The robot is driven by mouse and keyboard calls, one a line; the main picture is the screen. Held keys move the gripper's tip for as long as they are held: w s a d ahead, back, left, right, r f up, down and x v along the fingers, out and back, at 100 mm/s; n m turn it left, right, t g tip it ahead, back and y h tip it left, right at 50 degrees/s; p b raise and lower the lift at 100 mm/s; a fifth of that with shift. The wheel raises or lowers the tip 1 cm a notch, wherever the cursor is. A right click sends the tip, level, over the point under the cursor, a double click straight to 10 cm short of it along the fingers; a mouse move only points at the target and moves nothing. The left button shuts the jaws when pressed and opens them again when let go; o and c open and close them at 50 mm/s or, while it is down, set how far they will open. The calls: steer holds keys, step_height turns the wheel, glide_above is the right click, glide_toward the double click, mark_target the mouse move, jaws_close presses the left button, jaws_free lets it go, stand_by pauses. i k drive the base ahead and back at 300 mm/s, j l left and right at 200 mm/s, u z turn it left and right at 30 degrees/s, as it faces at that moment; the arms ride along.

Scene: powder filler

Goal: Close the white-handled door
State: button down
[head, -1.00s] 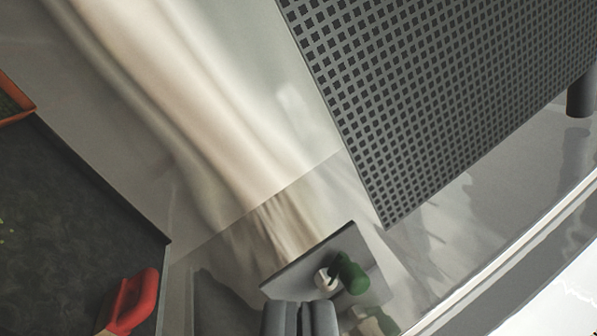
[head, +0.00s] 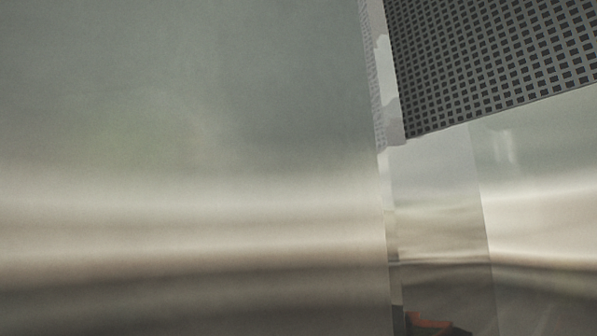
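No white handle shows in the head view. A large brushed-metal panel (head: 190,150) fills the left and middle of the view at close range, with a bright upright edge (head: 388,200) on its right. I cannot tell whether this panel is the white-handled door. My gripper is not in view.
A dark perforated panel (head: 495,60) hangs at the upper right. Shiny metal surfaces (head: 545,200) lie below it, past the panel's edge. A small red object (head: 430,322), or its reflection, shows at the bottom right.

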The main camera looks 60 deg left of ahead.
mark_target(168, 167)
steer(key=k+l, duration=0.15)
steer(key=k, duration=0.35)
steer(key=k+l+z, duration=0.1)
steer(key=k, duration=0.4)
steer(key=k+j, duration=0.35)
steer(key=k+j+z, duration=0.15)
steer(key=k+j, duration=0.25)
steer(key=k, duration=0.2)
steer(key=j, duration=0.4)
steer(key=k+j, duration=0.15)
steer(key=j, duration=0.7)
steer(key=k+j+z, duration=0.1)
steer(key=j, duration=0.3)
